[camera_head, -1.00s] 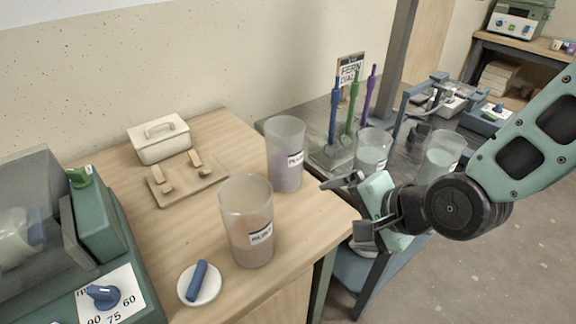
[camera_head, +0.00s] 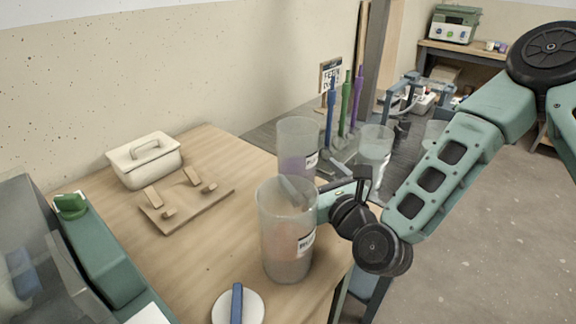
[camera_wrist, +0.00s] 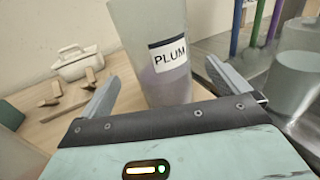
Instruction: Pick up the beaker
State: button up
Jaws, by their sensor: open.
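Several translucent cups stand here; the frames do not mark which is the beaker. The one labelled PLUM (camera_head: 296,135) holds purple liquid and stands upright at the wooden table's right side. In the wrist view the PLUM cup (camera_wrist: 150,50) is ahead, between my open fingers, which appear empty. A nearer cup with reddish-brown liquid (camera_head: 283,245) stands in front of it; its label is hard to read. My gripper (camera_head: 318,188) is low beside and behind this nearer cup's rim, with one finger seen at or through it. Contact cannot be told.
Another clear cup (camera_head: 374,150) stands on the grey bench by the upright blue, green and purple tools (camera_head: 345,105). A white lidded box (camera_head: 145,160), a wooden board (camera_head: 185,203) and a white dish (camera_head: 250,308) with a blue stick are on the table. A green machine is left.

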jog(key=x, duration=0.6)
jog(key=shift+w+r+p, duration=0.25)
jog(key=shift+r+p, duration=0.05)
jog(key=c, duration=1.5)
